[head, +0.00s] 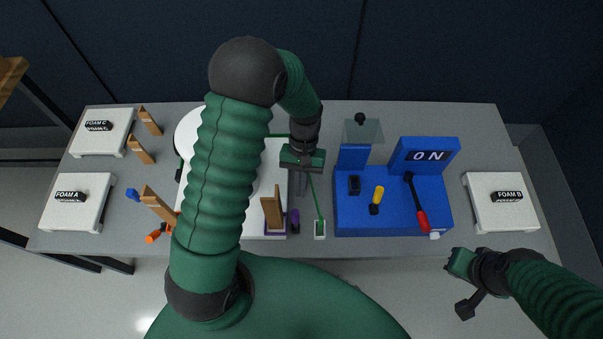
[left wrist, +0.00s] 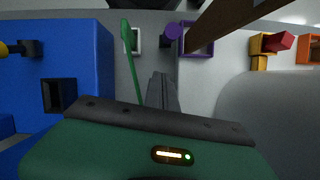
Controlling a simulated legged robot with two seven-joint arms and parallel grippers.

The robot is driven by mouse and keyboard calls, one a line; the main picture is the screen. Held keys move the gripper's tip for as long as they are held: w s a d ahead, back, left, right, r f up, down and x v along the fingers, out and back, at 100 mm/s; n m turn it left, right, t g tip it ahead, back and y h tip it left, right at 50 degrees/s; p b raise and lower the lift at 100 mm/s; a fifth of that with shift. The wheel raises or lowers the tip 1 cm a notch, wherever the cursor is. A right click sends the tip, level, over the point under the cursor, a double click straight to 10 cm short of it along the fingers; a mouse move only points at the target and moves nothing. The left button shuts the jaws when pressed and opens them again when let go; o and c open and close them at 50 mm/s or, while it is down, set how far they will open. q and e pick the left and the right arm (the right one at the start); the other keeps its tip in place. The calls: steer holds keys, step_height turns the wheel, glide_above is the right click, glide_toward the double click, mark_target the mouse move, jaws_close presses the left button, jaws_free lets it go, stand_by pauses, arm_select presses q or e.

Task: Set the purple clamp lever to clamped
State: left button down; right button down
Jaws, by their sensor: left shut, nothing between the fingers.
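The purple clamp lever (head: 295,219) stands at the front edge of the white plate, just right of a wooden block (head: 273,207) in a purple frame (head: 272,234). In the left wrist view the lever's round purple end (left wrist: 172,31) shows beside the purple frame (left wrist: 210,47) and the wooden block (left wrist: 232,18). I cannot tell its setting. My left gripper (head: 302,192) is shut and empty, behind the lever and apart from it; its fingers (left wrist: 162,80) point down. My right gripper (head: 452,262) is off the table's front right; its fingers are unclear.
A green rod (head: 316,200) stands close to the right of my left fingers. A blue machine (head: 345,215) with an ON display (head: 428,156), a yellow lever (head: 377,195) and a red-handled lever (head: 421,217) is further right. My left arm hides much of the white plate (head: 277,160).

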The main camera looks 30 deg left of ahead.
mark_target(295, 220)
arm_select(q)
steer(key=s, duration=0.2)
steer(key=s+d, duration=0.1)
steer(key=s, duration=0.1)
steer(key=shift+d, duration=0.1)
steer(key=shift+s+d+r+p, duration=0.2)
steer(key=shift+s+d+p, duration=0.25)
steer(key=shift+p, duration=0.5)
steer(key=shift+a, duration=0.1)
